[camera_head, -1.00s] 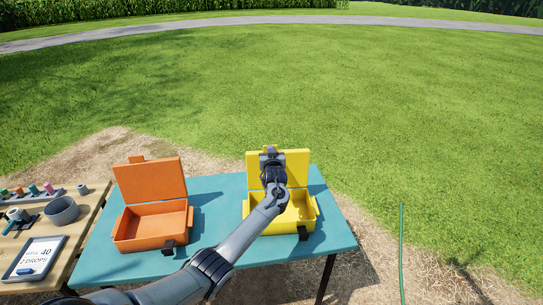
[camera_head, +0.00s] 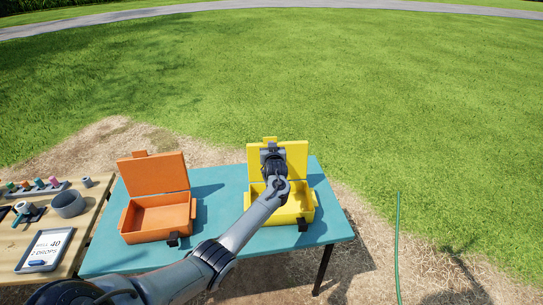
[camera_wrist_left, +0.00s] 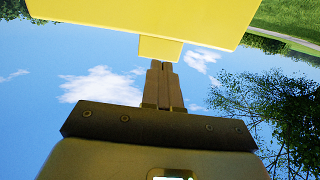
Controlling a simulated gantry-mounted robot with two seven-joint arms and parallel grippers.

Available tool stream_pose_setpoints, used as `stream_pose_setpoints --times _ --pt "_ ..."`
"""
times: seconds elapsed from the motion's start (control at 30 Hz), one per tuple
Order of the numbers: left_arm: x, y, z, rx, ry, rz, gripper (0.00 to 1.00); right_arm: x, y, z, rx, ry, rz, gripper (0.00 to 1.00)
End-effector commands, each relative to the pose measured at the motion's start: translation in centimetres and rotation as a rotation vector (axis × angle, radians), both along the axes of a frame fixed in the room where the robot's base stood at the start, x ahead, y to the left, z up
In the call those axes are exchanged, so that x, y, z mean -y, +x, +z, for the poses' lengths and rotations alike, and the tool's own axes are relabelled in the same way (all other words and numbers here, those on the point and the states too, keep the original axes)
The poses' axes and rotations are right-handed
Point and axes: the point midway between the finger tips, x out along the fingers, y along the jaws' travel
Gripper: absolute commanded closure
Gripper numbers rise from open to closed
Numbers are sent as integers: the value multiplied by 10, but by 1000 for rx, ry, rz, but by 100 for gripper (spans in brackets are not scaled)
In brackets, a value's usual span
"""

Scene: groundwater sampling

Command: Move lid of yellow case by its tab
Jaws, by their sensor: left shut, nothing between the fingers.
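The yellow case (camera_head: 310,209) stands on the blue-green table with its lid (camera_head: 296,158) raised open. The lid's tab (camera_head: 270,139) sticks up from the top edge. My left gripper (camera_head: 270,149) is in front of the lid, close to the tab, and hides part of the lid. In the left wrist view the yellow lid (camera_wrist_left: 150,16) fills the top, and the tab (camera_wrist_left: 158,48) lies just beyond the fingertips. My left gripper (camera_wrist_left: 163,66) is shut there with nothing between its fingers. I cannot tell whether the fingertips touch the tab. My right gripper is not in view.
An orange case (camera_head: 158,218) with an open lid stands left on the blue-green table (camera_head: 216,214). A wooden table (camera_head: 85,225) at far left holds a grey cup, a tablet and small colored items. Grass lies behind.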

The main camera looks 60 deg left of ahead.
Motion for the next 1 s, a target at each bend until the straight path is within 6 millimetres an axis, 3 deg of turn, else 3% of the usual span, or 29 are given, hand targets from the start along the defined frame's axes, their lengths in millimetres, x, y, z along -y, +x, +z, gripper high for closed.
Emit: stream_pose_setpoints --times 0.03,0.43,0.77,0.87,1.0 --pt "8 -1 8 -2 -2 -4 100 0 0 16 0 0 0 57" --pt "67 -33 13 -1 -1 -5 100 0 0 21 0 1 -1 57" --pt "91 -48 18 -2 -1 -2 100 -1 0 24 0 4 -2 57" --pt "93 -52 12 -14 -1 -2 100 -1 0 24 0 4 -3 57" --pt "95 -70 -22 -77 -5 -3 100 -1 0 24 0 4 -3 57"
